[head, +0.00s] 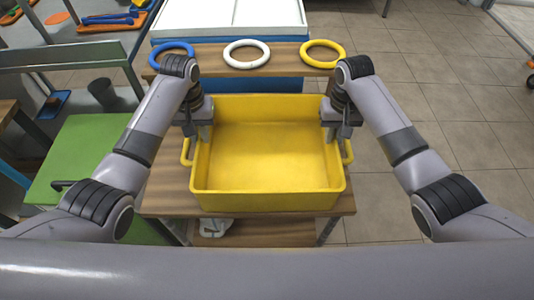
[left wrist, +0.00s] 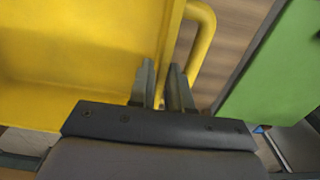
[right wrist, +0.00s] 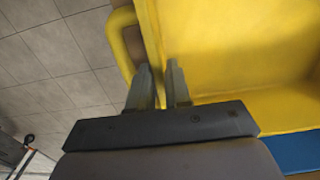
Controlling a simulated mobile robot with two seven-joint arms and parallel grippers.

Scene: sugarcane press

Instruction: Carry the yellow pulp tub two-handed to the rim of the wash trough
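The yellow pulp tub (head: 268,200) is empty and level, over the wooden table in the middle of the head view. I cannot tell whether its base touches the table. My left gripper (head: 205,135) is at its left side wall, with the fingers (left wrist: 162,82) on both sides of the wall near a loop handle (left wrist: 203,45). My right gripper (head: 340,130) is at the right side wall in the same way, its fingers (right wrist: 159,82) beside the other handle (right wrist: 122,45). Both look closed on the wall. The white-topped blue trough (head: 170,22) stands behind.
A wooden board (head: 290,57) with a blue ring (head: 172,61), a white ring (head: 246,62) and a yellow ring (head: 323,62) lies between tub and trough. The wooden table (head: 165,195) is under the tub. A green surface (head: 75,160) is at left. Tiled floor is free at right.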

